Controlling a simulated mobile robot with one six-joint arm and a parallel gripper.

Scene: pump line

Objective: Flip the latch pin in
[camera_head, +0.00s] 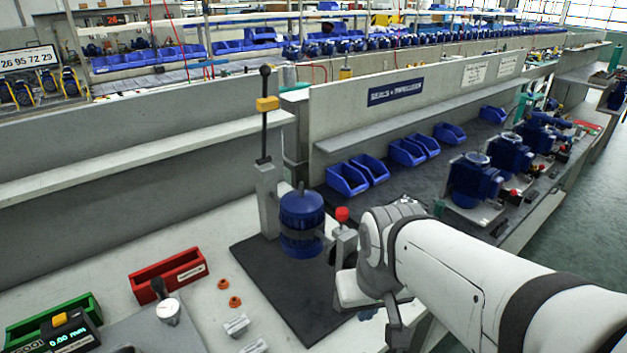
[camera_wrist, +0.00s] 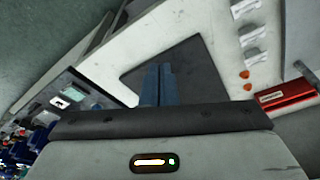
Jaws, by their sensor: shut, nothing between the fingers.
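A red-topped pin or knob (camera_head: 342,214) stands on a grey post just right of a blue pump body (camera_head: 301,222); I cannot tell for sure that it is the latch pin, or whether it is in or out. The pump is upright on a dark mat (camera_head: 285,308), beside a grey stand with a tall black lever (camera_head: 264,130) and a yellow block. My gripper shows in the wrist view (camera_wrist: 159,68), its two blue fingers together and empty over the mat. In the head view it is mostly hidden by my arm, low and right of the pump.
A red tray (camera_head: 168,275), a green tray (camera_head: 50,318) and a gauge with a display (camera_head: 70,335) lie at the left of the bench. Orange caps (camera_head: 235,301) and pale blocks (camera_head: 236,325) lie left of the mat. A grey partition (camera_head: 400,100) stands behind.

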